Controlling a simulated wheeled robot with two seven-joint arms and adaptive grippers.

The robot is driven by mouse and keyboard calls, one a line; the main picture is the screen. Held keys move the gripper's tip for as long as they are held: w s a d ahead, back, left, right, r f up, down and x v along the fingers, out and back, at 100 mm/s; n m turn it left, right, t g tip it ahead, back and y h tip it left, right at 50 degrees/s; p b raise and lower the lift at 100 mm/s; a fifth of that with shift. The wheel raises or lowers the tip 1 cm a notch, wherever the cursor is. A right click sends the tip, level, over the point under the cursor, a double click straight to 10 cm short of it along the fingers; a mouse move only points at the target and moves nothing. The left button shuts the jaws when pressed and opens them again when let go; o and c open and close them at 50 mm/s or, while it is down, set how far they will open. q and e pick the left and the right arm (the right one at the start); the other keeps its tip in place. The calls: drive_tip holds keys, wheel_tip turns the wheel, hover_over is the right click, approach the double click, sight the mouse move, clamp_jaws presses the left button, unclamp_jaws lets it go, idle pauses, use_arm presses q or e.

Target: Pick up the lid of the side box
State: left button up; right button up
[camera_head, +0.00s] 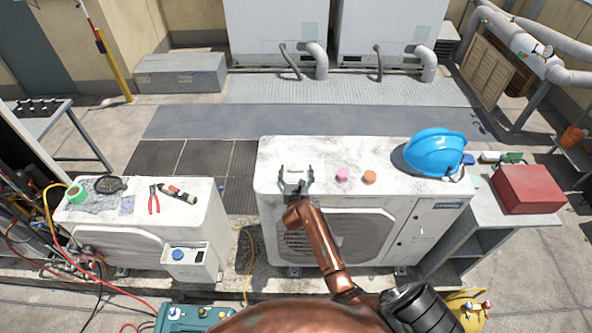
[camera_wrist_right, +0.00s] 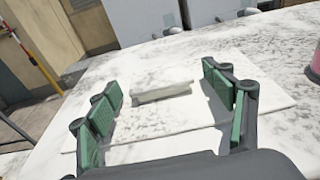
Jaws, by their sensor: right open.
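The lid (camera_wrist_right: 155,122) is a flat white plate with a raised white bar handle (camera_wrist_right: 161,90). It lies flat on the white, grey-stained top of the middle condenser (camera_head: 345,185). My right gripper (camera_head: 296,174) is open, and in the wrist view its green-padded fingers stand on either side of the handle, with gaps on both sides. It holds nothing. In the head view the gripper partly covers the lid. A small white box (camera_head: 189,266) is on the front of the left condenser, which looks like the side box. My left gripper is not in view.
A pink cylinder (camera_head: 342,174), an orange one (camera_head: 369,177) and a blue helmet (camera_head: 436,152) stand right of the lid. A red box (camera_head: 528,189) is on the right-hand table. Pliers (camera_head: 154,199) and tape (camera_head: 76,194) lie on the left condenser.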

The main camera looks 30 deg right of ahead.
drive_tip(key=shift+x, duration=1)
drive_tip(key=shift+c, duration=0.2)
drive_tip(key=c, duration=1.5)
